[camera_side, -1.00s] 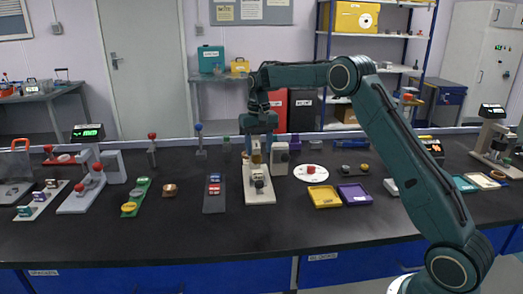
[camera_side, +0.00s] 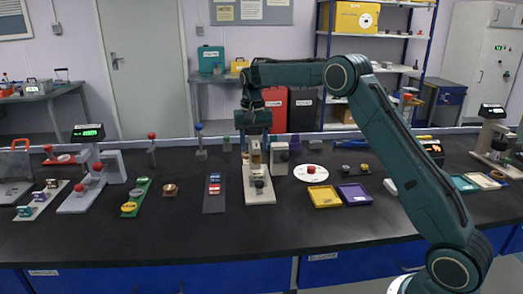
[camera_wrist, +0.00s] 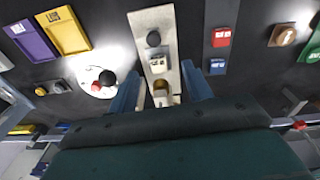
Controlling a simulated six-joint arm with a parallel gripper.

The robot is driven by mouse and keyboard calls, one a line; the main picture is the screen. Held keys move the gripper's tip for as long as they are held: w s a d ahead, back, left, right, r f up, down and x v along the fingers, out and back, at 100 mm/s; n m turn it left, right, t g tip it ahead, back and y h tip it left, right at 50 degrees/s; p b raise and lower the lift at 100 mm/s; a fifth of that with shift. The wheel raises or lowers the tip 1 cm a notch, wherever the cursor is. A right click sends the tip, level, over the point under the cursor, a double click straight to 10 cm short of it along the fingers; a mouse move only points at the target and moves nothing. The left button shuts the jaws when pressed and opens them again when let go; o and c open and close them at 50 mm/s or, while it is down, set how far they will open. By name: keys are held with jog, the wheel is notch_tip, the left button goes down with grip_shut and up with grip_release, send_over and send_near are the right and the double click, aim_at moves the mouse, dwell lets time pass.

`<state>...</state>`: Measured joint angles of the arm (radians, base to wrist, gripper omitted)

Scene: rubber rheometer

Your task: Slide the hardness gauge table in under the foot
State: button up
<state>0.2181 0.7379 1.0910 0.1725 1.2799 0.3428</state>
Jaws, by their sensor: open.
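The hardness gauge (camera_side: 262,196) is a stand on a long cream base plate, seen in the middle of the bench in the side view. In the wrist view the cream plate (camera_wrist: 148,20) carries a black round knob (camera_wrist: 153,38), a pale block with dark marks (camera_wrist: 158,63) and a brass-coloured part (camera_wrist: 162,91). I cannot tell which of these is the table, and the foot is not clearly visible. My gripper (camera_side: 254,147) points down over the gauge. In the wrist view its blue fingers (camera_wrist: 161,93) are open, one on each side of the gauge, with nothing visibly held.
A dark strip with red and blue pieces (camera_side: 213,202) lies left of the gauge. A grey block (camera_side: 280,160), a white disc with a red knob (camera_side: 311,173), and yellow (camera_side: 324,197) and purple (camera_side: 355,195) trays stand to the right. The bench front is clear.

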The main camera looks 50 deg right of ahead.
aim_at(259, 182)
jog(key=a+m+h, duration=0.1)
jog(key=m, duration=0.2)
jog(key=a+m+h, duration=0.1)
jog(key=a+m, duration=0.1)
jog(key=m, duration=0.1)
jog(key=s+a+m+h, duration=0.1)
jog(key=m+h, duration=0.1)
jog(key=m, duration=0.1)
jog(key=shift+a+f+m, duration=0.25)
jog(key=shift+a+m, duration=0.05)
jog(key=shift+f, duration=0.15)
jog(key=x, duration=1.3)
jog(key=shift+s+f, duration=0.15)
jog(key=shift+f, duration=0.1)
jog(key=shift+d, duration=0.1)
grip_shut()
